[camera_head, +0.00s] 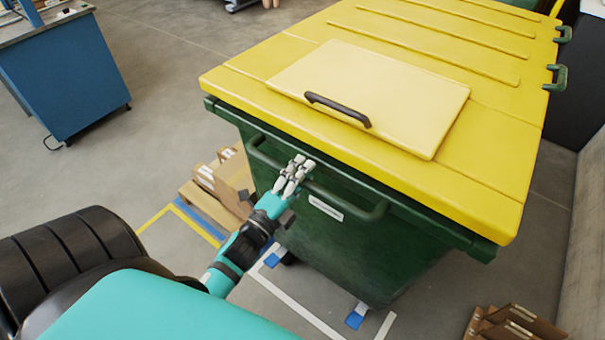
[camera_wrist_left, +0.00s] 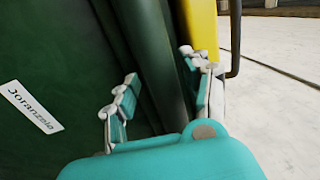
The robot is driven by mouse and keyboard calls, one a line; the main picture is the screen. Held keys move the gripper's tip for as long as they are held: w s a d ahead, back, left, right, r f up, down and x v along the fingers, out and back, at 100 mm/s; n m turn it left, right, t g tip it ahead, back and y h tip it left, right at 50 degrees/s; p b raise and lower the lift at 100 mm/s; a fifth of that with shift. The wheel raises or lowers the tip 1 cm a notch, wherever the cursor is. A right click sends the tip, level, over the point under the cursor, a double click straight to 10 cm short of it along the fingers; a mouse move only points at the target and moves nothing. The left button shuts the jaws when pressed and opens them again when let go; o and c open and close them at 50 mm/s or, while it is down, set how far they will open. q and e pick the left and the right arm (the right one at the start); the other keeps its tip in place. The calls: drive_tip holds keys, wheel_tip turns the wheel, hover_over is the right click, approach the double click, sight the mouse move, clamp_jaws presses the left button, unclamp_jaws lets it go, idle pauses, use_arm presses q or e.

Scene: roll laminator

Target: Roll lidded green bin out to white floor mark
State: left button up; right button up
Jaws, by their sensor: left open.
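The green bin (camera_head: 360,255) stands upright with its yellow lid (camera_head: 490,150) shut; a paler yellow flap (camera_head: 400,95) with a black handle lies on the lid. A green handle bar (camera_head: 350,208) runs along the bin's near side. My left gripper (camera_head: 293,172) is at this bar, near its left part. In the left wrist view the open fingers (camera_wrist_left: 160,90) lie on either side of the green bar (camera_wrist_left: 160,50), apart from closing on it. White floor lines (camera_head: 300,312) with blue patches show by the bin's foot. My right gripper is out of view.
Cardboard boxes on a pallet (camera_head: 207,208) stand left of the bin, by a yellow floor line (camera_head: 155,217). Brown boxes (camera_head: 512,325) lie at the lower right, near a wall (camera_head: 588,230). A blue workbench (camera_head: 68,75) stands at upper left. The floor between is open.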

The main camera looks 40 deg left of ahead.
use_arm(q)
drive_tip(key=shift+s, duration=0.1)
drive_tip(key=s+f, duration=0.2)
drive_tip(key=s, duration=0.9)
drive_tip(key=shift+s+a, duration=0.2)
drive_tip(key=shift+s, duration=0.15)
drive_tip(key=shift+f, duration=0.1)
